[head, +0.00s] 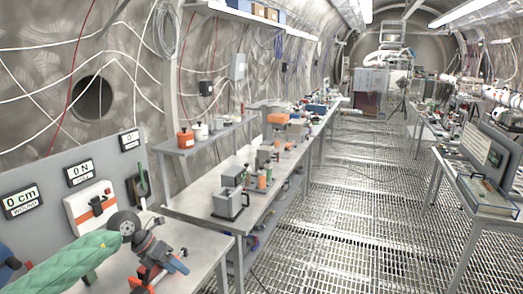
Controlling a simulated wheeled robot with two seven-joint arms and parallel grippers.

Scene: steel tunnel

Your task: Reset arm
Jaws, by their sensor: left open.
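My left arm, in a green padded sleeve, comes in from the lower left of the head view. My left gripper (160,270) is at its end, over the near end of the left workbench (205,247). Its jaws are open, and I see nothing between them. Whether it touches the bench top, I cannot tell. My right arm and right gripper are not in view.
A grey panel (60,182) with "0 cm" and "0 N" displays stands behind the left gripper. Farther along are a grey metal container (229,203) and orange and white pots. A right-hand table (477,212) holds a case. The grated aisle (340,220) between is clear.

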